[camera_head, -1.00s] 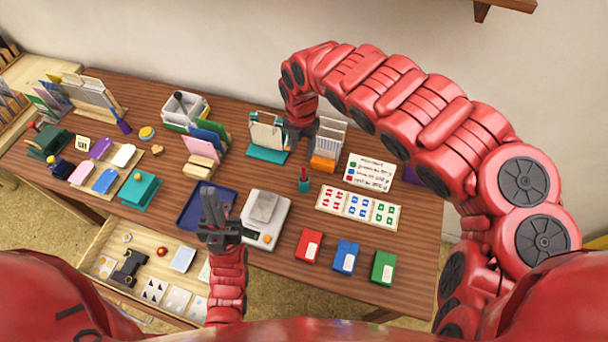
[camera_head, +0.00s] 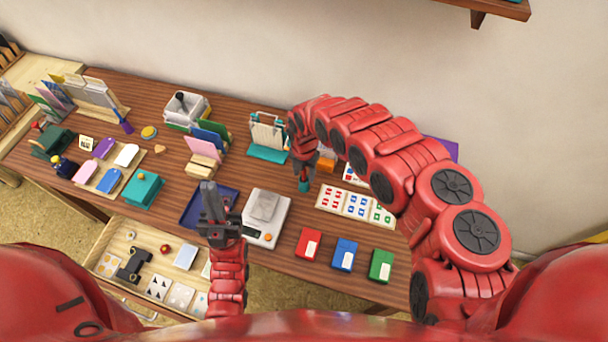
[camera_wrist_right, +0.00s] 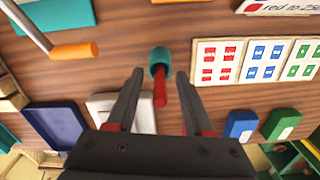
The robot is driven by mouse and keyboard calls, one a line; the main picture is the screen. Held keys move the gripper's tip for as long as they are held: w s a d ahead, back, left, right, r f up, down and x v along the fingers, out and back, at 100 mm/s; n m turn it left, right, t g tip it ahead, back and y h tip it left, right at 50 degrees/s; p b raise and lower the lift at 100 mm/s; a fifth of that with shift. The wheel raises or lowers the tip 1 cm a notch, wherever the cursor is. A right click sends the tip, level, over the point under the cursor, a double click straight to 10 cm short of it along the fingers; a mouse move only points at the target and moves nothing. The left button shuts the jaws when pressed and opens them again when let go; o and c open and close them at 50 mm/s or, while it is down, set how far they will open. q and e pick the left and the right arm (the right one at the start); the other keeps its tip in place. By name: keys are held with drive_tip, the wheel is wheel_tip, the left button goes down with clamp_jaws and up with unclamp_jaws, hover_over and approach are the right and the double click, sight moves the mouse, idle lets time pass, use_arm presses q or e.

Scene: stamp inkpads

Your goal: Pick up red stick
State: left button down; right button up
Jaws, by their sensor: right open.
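The red stick (camera_wrist_right: 160,98) stands in a small teal holder (camera_wrist_right: 159,56) on the wooden table in the right wrist view. In the head view the teal holder (camera_head: 305,185) shows just below my right gripper (camera_head: 304,168), which hides most of the stick. My right gripper (camera_wrist_right: 160,74) is open and empty, its fingers on either side of the stick and apart from it.
A scale (camera_head: 265,222) stands left of the holder. A card with coloured marks (camera_head: 345,201) lies to its right. Red (camera_head: 309,243), blue (camera_head: 344,255) and green (camera_head: 381,266) pads lie in front. A teal-based rack (camera_head: 267,137) stands behind. An open drawer (camera_head: 112,232) juts out at front left.

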drive_tip(key=shift+f, duration=0.2)
clamp_jaws()
drive_tip(key=shift+r, duration=0.1)
idle(0.4)
drive_tip(key=shift+r, duration=0.8)
wheel_tip(320, 180, up, 8)
drive_tip(key=shift+f+b, duration=0.1)
drive_tip(key=shift+b, duration=0.55)
drive_tip(key=shift+r, duration=0.3)
